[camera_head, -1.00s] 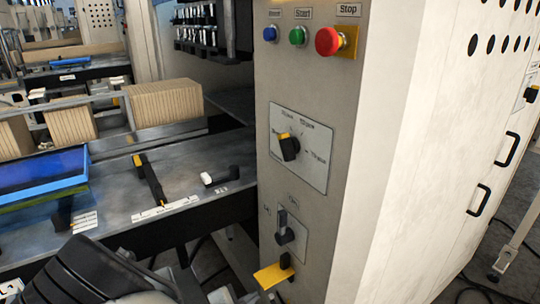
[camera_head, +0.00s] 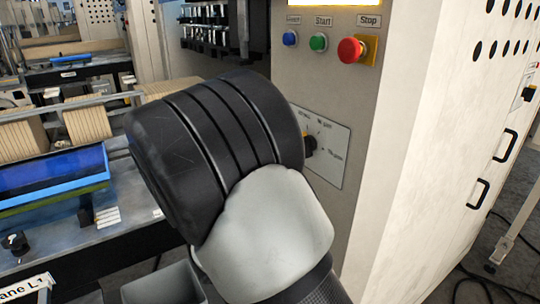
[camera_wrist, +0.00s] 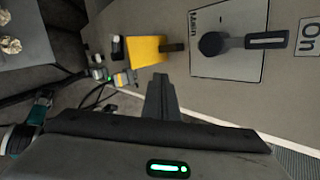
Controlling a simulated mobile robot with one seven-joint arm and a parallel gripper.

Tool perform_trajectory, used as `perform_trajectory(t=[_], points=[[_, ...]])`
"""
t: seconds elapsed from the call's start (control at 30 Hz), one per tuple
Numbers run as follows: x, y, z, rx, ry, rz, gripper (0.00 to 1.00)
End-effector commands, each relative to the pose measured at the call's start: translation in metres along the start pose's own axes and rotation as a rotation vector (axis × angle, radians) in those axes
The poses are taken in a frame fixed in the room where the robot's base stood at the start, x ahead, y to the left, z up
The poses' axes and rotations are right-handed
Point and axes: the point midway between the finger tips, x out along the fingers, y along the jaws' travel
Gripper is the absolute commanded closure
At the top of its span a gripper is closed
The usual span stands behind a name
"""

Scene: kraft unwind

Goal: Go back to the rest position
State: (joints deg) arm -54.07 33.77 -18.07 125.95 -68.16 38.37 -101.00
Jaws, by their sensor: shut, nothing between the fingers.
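In the wrist view my gripper (camera_wrist: 160,83) is shut and empty. Its dark fingers point toward the grey panel of the machine cabinet. Ahead of it is a yellow piece (camera_wrist: 146,50) with a dark stub on its right side. Right of that is a black rotary switch (camera_wrist: 212,44) on a plate marked "Main", with "On" at its right. The fingers look apart from these, though the exact gap is hard to tell. In the head view my arm fills the centre and hides the lower panel; my gripper is not visible there.
The head view shows the cabinet's red Stop button (camera_head: 351,50), green Start button (camera_head: 318,42), blue button (camera_head: 289,38) and a selector knob (camera_head: 310,144) close beside my arm. A blue tray (camera_head: 55,172) lies on the bench at left. Open floor shows at far right.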

Motion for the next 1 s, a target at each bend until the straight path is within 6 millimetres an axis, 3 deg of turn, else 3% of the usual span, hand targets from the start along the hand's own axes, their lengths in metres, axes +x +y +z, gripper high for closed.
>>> perform_trajectory(t=[0.03,0.1,0.3,0.5,0.67,0.7,0.83,1.0], points=[[-0.015,-0.034,-0.001,0.238,0.044,0.023,1.0],[-0.032,-0.07,-0.01,0.574,0.113,0.044,1.0],[-0.088,-0.156,-0.044,1.509,0.32,0.066,1.0],[-0.155,-0.217,-0.08,2.391,0.547,0.056,1.0],[-0.207,-0.245,-0.102,2.988,0.748,0.044,1.0],[-0.218,-0.249,-0.105,-2.982,-0.763,-0.043,1.0],[-0.242,-0.255,-0.112,-2.689,-0.738,-0.035,1.0],[-0.254,-0.256,-0.115,-2.544,-0.73,-0.03,1.0]])
